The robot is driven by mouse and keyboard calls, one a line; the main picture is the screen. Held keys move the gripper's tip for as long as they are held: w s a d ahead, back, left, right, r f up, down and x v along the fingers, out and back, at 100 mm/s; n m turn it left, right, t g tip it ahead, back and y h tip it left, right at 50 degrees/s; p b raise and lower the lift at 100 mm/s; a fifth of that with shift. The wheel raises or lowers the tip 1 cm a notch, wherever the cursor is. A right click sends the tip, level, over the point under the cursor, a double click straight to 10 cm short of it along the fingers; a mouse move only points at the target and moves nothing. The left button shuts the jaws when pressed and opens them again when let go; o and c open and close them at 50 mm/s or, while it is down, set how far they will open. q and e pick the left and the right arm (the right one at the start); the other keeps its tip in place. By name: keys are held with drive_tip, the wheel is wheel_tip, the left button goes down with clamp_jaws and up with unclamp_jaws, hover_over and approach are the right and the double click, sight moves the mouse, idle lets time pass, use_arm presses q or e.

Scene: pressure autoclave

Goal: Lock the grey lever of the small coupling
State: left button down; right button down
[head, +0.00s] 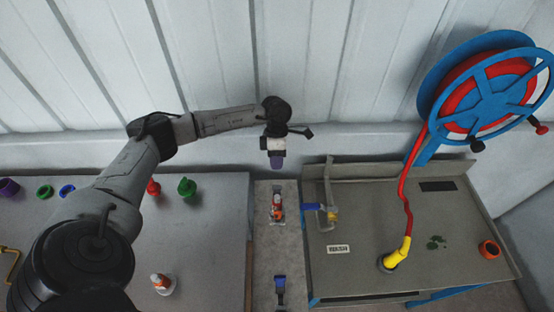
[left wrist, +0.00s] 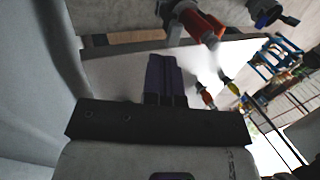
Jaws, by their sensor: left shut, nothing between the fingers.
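My left gripper (head: 277,165) hangs above the back of a narrow grey stand (head: 264,240), pointing down. Its dark fingers are together and empty in the left wrist view (left wrist: 165,72). A small red, white and orange coupling (head: 277,208) stands upright on that stand, just below and in front of the gripper, apart from it. In the left wrist view a red fitting (left wrist: 203,24) with a dark grey part sits beyond the fingertips; it is blurred. I cannot make out the grey lever or its position. My right gripper is not in view.
A blue and black fitting (head: 280,286) stands at the front of the stand. To the right, a grey bench (head: 350,270) holds a blue-handled pipe valve (head: 328,210) and a yellow hose end (head: 397,254). A hose reel (head: 490,88) is behind. Coloured caps and a small white-orange fitting (head: 162,283) are on the left table.

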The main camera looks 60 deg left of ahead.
sight(278, 188)
use_arm(q)
drive_tip(key=x, duration=0.6)
drive_tip(key=shift+d+f, duration=0.2)
drive_tip(key=shift+f, duration=0.2)
drive_tip(key=shift+s+d+r+p, duration=0.3)
drive_tip(key=shift+s+d+p, duration=0.15)
drive_tip(key=shift+d+p, duration=0.15)
drive_tip(key=shift+s+d, duration=0.1)
drive_tip(key=shift+d, duration=0.2)
drive_tip(key=shift+r, duration=0.1)
drive_tip(key=shift+r, duration=0.15)
